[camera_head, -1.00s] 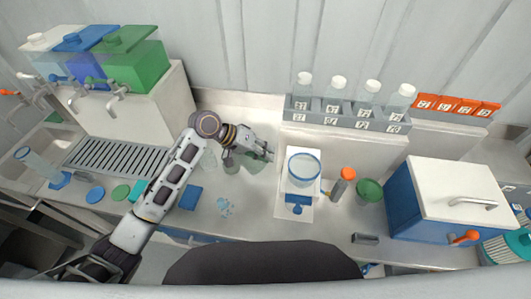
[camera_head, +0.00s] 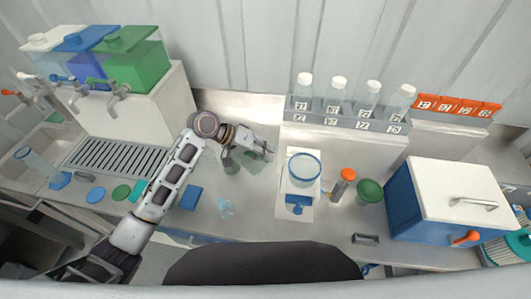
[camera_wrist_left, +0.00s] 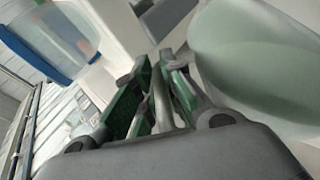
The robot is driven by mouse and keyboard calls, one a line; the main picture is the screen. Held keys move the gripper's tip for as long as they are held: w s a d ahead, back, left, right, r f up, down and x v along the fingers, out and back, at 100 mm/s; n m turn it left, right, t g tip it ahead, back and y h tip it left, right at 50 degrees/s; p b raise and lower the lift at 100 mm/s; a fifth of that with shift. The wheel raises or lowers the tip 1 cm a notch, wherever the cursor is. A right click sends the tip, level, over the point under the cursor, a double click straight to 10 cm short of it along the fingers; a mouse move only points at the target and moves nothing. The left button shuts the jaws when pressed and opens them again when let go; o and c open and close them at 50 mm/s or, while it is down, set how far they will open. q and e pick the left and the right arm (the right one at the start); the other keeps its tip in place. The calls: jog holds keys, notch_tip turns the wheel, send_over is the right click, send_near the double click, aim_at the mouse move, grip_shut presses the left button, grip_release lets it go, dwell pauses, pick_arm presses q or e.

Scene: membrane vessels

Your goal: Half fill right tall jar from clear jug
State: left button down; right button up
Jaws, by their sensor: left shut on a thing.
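My left gripper (camera_head: 264,151) is beside a pale green see-through vessel (camera_head: 254,162), which seems to be the clear jug. In the left wrist view its green-padded fingers (camera_wrist_left: 152,98) are shut on a thin grey part like a handle, and the jug's pale body (camera_wrist_left: 255,60) fills the upper right. The jug looks tilted; its liquid level is unclear. A clear jar with a blue rim (camera_head: 304,169) stands on a white plate right of the gripper, apart from it. A blue-rimmed clear vessel also shows in the left wrist view (camera_wrist_left: 62,35). My right gripper is out of view.
An orange-capped bottle (camera_head: 343,184) and a green bowl (camera_head: 369,191) stand right of the white plate (camera_head: 293,212). A rack of several bottles (camera_head: 345,120) is behind. A blue box with a white lid (camera_head: 445,200) stands at right.

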pick_arm(q)
jog(key=shift+w+a+r+n+g+h, duration=0.2)
jog(key=shift+a+r+n+g+h, duration=0.15)
jog(key=shift+r+h, duration=0.4)
dwell(2.4)
jog(key=shift+f, duration=0.2)
jog(key=t+y, duration=0.1)
jog(key=y, duration=0.1)
jog(key=f+m+t+y, duration=0.1)
jog(key=y, duration=0.1)
jog(key=shift+a+m+y, duration=0.1)
jog(key=shift+m+y, duration=0.15)
jog(key=shift+y, duration=0.1)
jog(key=shift+w+a+f+m+t+y, duration=0.15)
jog(key=shift+f+t+y, duration=0.15)
jog(key=shift+y, duration=0.5)
jog(key=shift+s+d+f+m+t+y, duration=0.15)
jog(key=shift+t+y, duration=0.25)
jog(key=shift+y, duration=0.4)
jog(key=shift+w+a+f+m+t+y, duration=0.1)
jog(key=shift+f+m+t+y, duration=0.2)
jog(key=shift+y, duration=0.5)
